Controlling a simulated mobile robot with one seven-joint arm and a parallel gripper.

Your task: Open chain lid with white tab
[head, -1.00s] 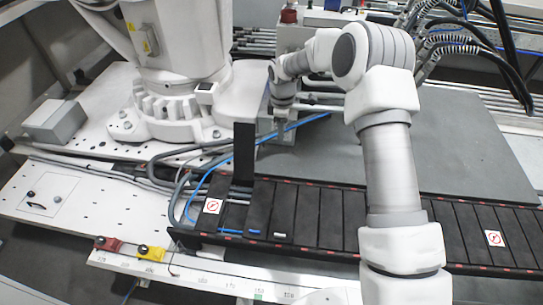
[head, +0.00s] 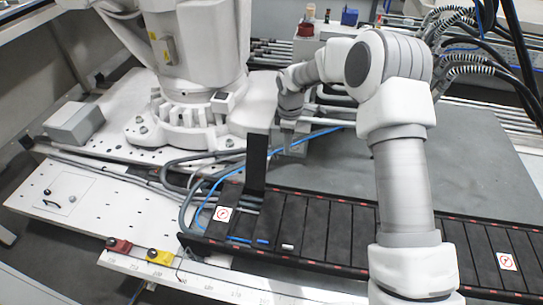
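The black cable chain (head: 345,225) runs across the front with a row of closed lids. One lid (head: 287,262) has a small white tab (head: 287,246) near its front edge and lies flat. My gripper (head: 287,142) hangs just behind and to the right of this raised lid, apart from the white-tab lid. Its fingers are small and blurred against the grey plate, so I cannot tell whether they are open.
A large white robot base (head: 190,115) stands at back left. A blue cable (head: 215,195) loops beside the chain's left end. Red (head: 118,246) and yellow (head: 158,257) blocks sit on the front rail. The grey plate (head: 470,150) behind the chain is clear at right.

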